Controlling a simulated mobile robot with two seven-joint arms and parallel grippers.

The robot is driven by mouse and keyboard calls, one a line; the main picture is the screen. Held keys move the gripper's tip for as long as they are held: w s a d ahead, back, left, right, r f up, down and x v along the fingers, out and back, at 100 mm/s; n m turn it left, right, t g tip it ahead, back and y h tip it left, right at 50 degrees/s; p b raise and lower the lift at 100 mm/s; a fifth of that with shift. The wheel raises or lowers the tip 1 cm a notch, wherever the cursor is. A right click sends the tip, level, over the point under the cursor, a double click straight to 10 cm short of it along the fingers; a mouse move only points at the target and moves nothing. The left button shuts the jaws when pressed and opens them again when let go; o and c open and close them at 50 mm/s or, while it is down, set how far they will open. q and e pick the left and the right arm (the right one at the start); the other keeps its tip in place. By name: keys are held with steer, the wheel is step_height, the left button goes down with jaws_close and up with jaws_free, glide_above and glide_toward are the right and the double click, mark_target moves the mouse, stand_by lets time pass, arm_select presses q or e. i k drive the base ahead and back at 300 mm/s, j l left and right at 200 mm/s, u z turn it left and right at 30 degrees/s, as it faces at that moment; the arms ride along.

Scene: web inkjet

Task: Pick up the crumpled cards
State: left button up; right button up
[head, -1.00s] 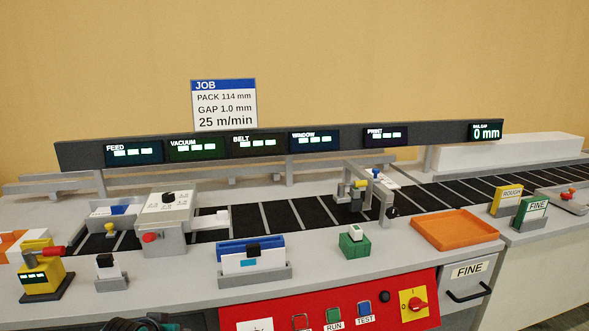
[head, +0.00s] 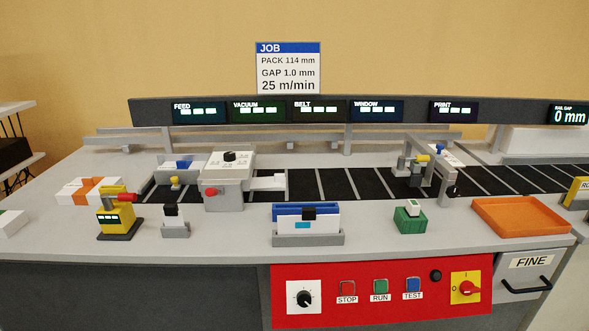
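I cannot make out any card as crumpled at this size. A white card with a blue patch (head: 290,223) stands upright in a grey holder (head: 308,240) at the front middle of the bench. A small white piece (head: 172,211) stands in a grey block to its left. White and orange flat items (head: 90,190) lie at the left of the bench. A white item (head: 10,222) lies at the far left edge, partly cut off. Neither of my grippers is in view.
A black striped belt (head: 340,184) runs along the bench, with a grey feeder (head: 230,182) and a gantry (head: 436,178) over it. An empty orange tray (head: 520,216) is at the right. A red button panel (head: 380,310) and FINE drawer (head: 531,276) are in front.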

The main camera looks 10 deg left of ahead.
mark_target(278, 182)
steer(key=u, duration=0.85)
steer(key=i+u, duration=0.2)
steer(key=u, duration=0.25)
steer(key=i+l+u, duration=0.15)
steer(key=u, duration=0.35)
steer(key=i+l, duration=0.3)
